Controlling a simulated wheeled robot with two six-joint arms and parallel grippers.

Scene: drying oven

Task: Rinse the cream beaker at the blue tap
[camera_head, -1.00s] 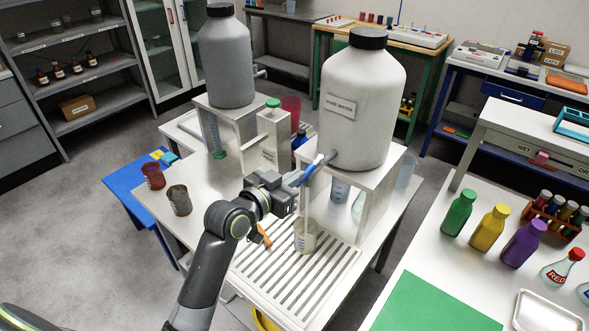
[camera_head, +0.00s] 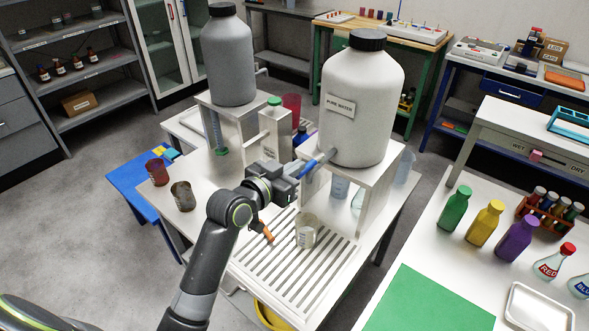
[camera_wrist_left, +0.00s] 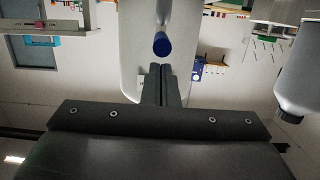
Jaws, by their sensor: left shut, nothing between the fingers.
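The cream beaker (camera_head: 306,237) stands upright on the slatted drain rack (camera_head: 270,275), below the blue tap (camera_head: 319,161) of the white water tank (camera_head: 362,105). No water stream shows between tap and beaker. My left gripper (camera_head: 300,172) is shut and empty beside the tap. In the left wrist view, its closed fingers (camera_wrist_left: 162,84) point at the round blue tap end (camera_wrist_left: 162,44), with a small gap between them in the picture; I cannot tell whether they touch. My right gripper is not in view.
A grey tank (camera_head: 228,60) on a stand is behind left. A red beaker (camera_head: 157,171) and a dark beaker (camera_head: 183,195) stand left of my arm. An orange item (camera_head: 266,231) lies on the rack near the cream beaker. Coloured bottles stand on the right bench.

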